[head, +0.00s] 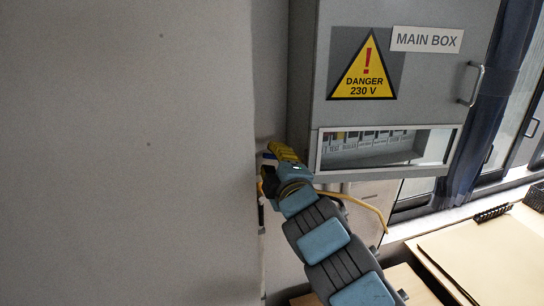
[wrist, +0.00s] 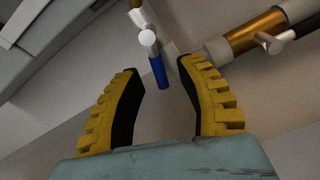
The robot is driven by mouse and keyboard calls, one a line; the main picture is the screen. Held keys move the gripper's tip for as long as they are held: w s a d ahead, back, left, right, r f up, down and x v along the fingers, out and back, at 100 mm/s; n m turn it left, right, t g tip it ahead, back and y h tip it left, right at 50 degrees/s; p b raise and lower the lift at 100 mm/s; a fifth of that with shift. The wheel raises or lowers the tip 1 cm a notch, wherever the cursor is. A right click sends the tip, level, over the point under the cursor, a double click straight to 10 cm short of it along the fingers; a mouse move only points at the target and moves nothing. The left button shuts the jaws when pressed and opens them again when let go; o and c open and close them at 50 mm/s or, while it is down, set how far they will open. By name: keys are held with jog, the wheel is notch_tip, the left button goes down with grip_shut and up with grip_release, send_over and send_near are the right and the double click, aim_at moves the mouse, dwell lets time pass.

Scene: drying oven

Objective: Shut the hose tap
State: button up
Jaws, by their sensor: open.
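A small tap with a blue lever or sleeve (wrist: 158,72) and a pale metal body (wrist: 147,38) shows in the wrist view, just beyond the gap between my fingertips. I take it for the hose tap. My gripper (wrist: 163,72) is open, with one yellow, black-lined finger on each side of the blue part's line. I see no clear contact. In the head view my gripper (head: 282,152) is at the wall edge, left of and below the grey box. A small blue bit (head: 268,155) shows beside it there; the rest of the tap is hidden.
A copper-coloured pipe with grey fittings (wrist: 255,35) lies right of the tap. The grey main box (head: 400,60) hangs above right of my gripper. A yellow cable or hose (head: 358,202) passes behind my arm. A large pale panel (head: 130,150) fills the left.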

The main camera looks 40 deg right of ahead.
jog(key=shift+w+d, duration=0.15)
jog(key=shift+w, duration=0.2)
jog(key=shift+c, duration=0.5)
grip_shut()
